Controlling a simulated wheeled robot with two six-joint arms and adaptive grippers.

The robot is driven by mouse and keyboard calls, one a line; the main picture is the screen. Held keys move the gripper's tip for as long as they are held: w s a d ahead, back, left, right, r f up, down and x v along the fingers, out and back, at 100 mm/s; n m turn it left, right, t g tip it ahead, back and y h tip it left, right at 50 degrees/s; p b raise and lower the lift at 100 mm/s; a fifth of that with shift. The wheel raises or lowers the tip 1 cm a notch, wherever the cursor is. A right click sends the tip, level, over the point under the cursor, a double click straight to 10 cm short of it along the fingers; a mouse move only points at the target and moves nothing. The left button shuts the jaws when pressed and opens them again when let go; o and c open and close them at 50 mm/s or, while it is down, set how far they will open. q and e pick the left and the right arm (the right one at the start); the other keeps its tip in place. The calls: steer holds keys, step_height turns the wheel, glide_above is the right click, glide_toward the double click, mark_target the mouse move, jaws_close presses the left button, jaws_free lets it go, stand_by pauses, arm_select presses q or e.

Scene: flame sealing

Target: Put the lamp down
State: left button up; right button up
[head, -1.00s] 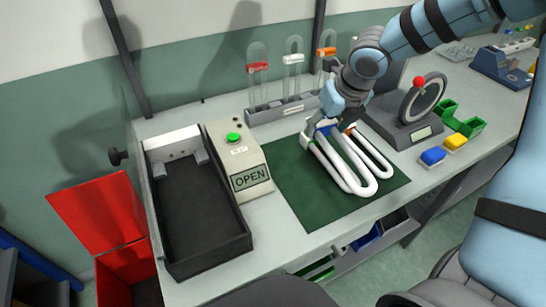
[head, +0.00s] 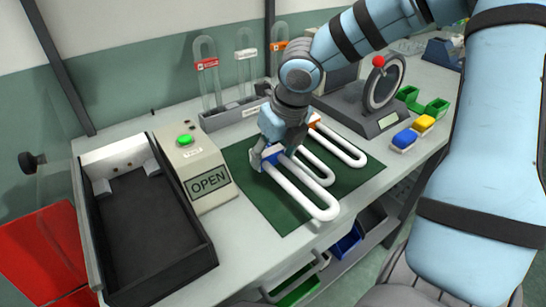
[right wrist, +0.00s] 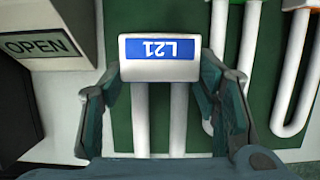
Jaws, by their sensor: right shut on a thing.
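The lamp is a white U-shaped tube (head: 312,197) with a white base and a blue label reading L21 (right wrist: 163,48). My right gripper (head: 268,158) is shut on this base, with one finger on each side in the right wrist view (right wrist: 158,75). The lamp is over the left part of the dark green mat (head: 352,190), roughly parallel to the other lamps. I cannot tell whether it touches the mat. Beside it are a middle lamp (head: 322,172) and an orange-labelled lamp (head: 345,150). My left gripper is not in view.
A tester box with a green button (head: 184,140) and an OPEN display stands left of the mat, beside a black open tray (head: 205,255). A tube rack (head: 225,117) is behind.

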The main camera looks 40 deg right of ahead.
step_height(320, 180, down, 4)
steer(key=shift+s+a+r+b, duration=0.1)
steer(key=shift+s+r+b, duration=0.05)
steer(key=shift+b, duration=1.1)
steer(key=shift+c, duration=0.6)
steer(key=shift+r, duration=0.1)
steer(key=o, duration=1.4)
steer(key=shift+c, duration=0.2)
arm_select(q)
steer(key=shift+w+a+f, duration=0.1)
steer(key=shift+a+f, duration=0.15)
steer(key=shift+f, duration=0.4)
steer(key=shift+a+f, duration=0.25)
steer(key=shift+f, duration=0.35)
